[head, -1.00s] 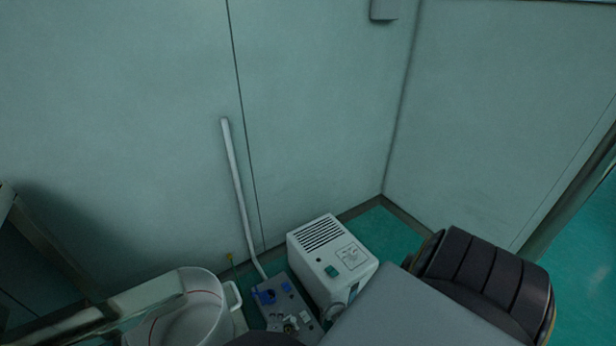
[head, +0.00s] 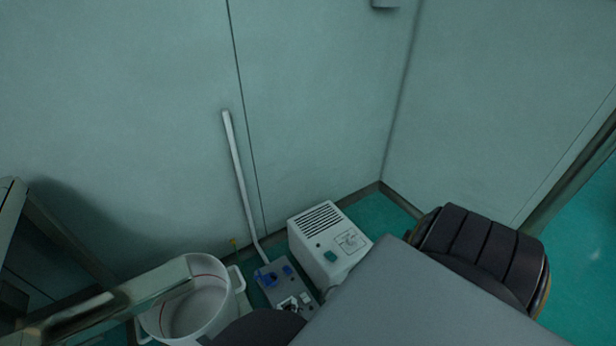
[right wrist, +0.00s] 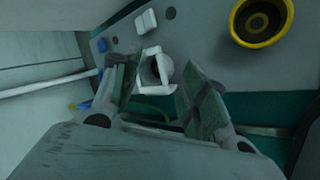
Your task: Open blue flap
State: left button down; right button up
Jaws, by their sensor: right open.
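A grey control box (head: 270,293) stands low by the wall and carries blue parts (head: 267,277). I cannot tell for certain which blue part is the flap. In the right wrist view a blue piece (right wrist: 102,45) shows at the panel's left edge, and another (right wrist: 85,105) lies lower left, partly behind a finger. My right gripper (right wrist: 155,77) is open and empty. Its fingers frame a white square surround (right wrist: 152,62) with a round part inside. In the head view my right arm hides the lower right of the box. My left gripper is not in view.
A white box with a vent (head: 325,245) stands right of the control box. A white pot (head: 200,305) stands left. A pale pipe (head: 238,170) runs up the wall.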

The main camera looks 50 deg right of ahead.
jog(key=s+g+y+p, duration=0.1)
jog(key=s+p, duration=0.2)
jog(key=s, duration=0.3)
jog(key=shift+d+f+m, duration=0.2)
jog(key=shift+f+m, duration=0.05)
jog(key=shift+m, duration=0.15)
